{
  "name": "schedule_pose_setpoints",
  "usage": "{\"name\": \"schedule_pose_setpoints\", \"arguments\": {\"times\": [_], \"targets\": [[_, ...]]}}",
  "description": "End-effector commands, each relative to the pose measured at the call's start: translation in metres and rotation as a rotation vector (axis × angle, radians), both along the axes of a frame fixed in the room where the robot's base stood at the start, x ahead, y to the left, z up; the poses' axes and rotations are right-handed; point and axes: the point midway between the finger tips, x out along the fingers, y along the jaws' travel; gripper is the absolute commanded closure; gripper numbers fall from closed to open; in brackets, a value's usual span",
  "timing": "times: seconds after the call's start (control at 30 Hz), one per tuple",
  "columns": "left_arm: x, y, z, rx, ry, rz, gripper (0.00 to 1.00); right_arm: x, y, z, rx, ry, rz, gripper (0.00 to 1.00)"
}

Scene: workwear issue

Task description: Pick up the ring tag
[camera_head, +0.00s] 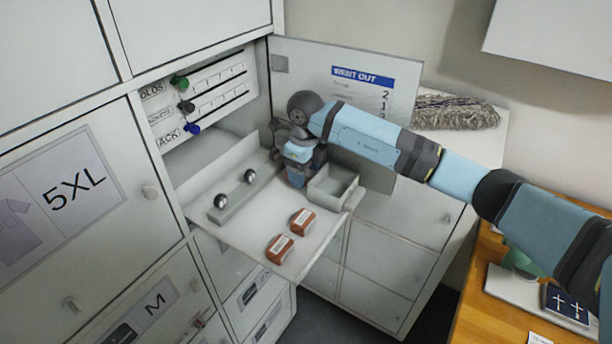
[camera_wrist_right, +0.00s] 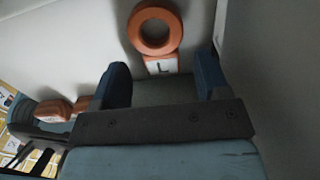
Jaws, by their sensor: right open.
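The ring tag is an orange ring (camera_wrist_right: 174,30) with a white label marked "L" (camera_wrist_right: 159,66) below it. In the right wrist view it lies on a pale surface, just beyond the fingertips and near the middle of the gap. My right gripper (camera_wrist_right: 161,76) is open, its two blue fingers apart with nothing seen between them. In the head view the right gripper (camera_head: 297,172) is low over the fold-down shelf (camera_head: 240,234), and I cannot make out the ring tag there. My left gripper is not in view.
Two orange-brown blocks (camera_head: 302,221) (camera_head: 280,248) lie near the shelf's front edge. A grey open bin (camera_head: 334,189) stands right of the gripper. A grey bar with two round knobs (camera_head: 234,204) lies to the left. An open door (camera_head: 312,72) stands behind my arm.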

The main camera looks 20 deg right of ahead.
Motion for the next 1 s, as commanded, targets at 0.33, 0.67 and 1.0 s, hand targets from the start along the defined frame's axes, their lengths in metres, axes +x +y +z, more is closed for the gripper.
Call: {"name": "schedule_pose_setpoints", "arguments": {"times": [0.33,0.67,1.0], "targets": [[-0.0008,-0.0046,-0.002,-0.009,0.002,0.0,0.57,-0.0023,0.0046,-0.0105,0.0,0.0,0.0,0.4],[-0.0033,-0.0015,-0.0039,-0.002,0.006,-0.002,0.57,-0.0023,0.0043,-0.0106,-0.001,0.001,0.0,0.84],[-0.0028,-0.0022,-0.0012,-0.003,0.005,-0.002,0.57,-0.0014,0.0023,-0.0055,-0.001,0.0,-0.001,0.85]]}}
